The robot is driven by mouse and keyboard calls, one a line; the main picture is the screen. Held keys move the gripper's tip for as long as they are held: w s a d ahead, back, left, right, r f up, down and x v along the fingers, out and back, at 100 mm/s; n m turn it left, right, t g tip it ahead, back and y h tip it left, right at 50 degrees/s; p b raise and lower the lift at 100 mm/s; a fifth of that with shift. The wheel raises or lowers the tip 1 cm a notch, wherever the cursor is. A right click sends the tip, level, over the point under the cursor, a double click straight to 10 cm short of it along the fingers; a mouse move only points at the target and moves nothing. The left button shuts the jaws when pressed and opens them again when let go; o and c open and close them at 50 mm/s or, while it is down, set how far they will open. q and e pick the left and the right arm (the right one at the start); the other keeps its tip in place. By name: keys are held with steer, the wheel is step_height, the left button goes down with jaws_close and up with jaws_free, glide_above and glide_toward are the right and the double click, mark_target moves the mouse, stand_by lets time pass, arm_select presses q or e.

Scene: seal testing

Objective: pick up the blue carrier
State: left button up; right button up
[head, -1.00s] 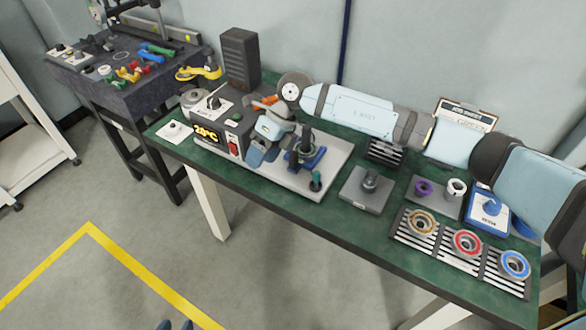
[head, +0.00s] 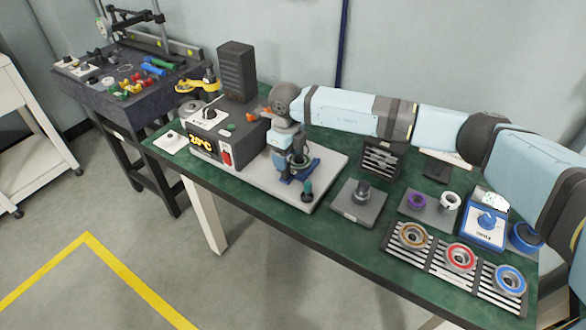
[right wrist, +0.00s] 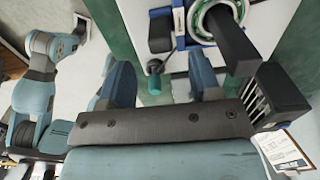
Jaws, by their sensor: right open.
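The blue carrier (head: 312,167) sits on the pale grey plate (head: 325,182) of the heater unit. It has dark upright parts and a green-ringed bearing (head: 299,160). My right gripper (head: 285,172) is open and empty, pointing down just left of the carrier and partly hiding it. In the right wrist view, the open fingers (right wrist: 162,78) stand below part of the blue carrier (right wrist: 180,22) and the green-ringed bearing (right wrist: 221,18). A dark bar (right wrist: 238,48) juts towards the right finger. I cannot tell whether a finger touches the carrier. My left gripper is not seen.
The heater box (head: 222,138) reading 20°C stands left of the gripper. A green-handled tool (head: 307,190) is at the plate's front. A grey block with a post (head: 360,200), a slotted rack of ringed bearings (head: 455,262) and a blue device (head: 484,225) stand to the right.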

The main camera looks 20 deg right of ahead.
steer(key=shift+w+f, duration=0.15)
steer(key=shift+f, duration=1.2)
steer(key=shift+w+f, duration=0.1)
steer(key=shift+f, duration=1.25)
steer(key=shift+r, duration=0.1)
jaws_close()
steer(key=shift+r, duration=0.6)
step_height(320, 180, up, 19)
steer(key=shift+f, duration=0.15)
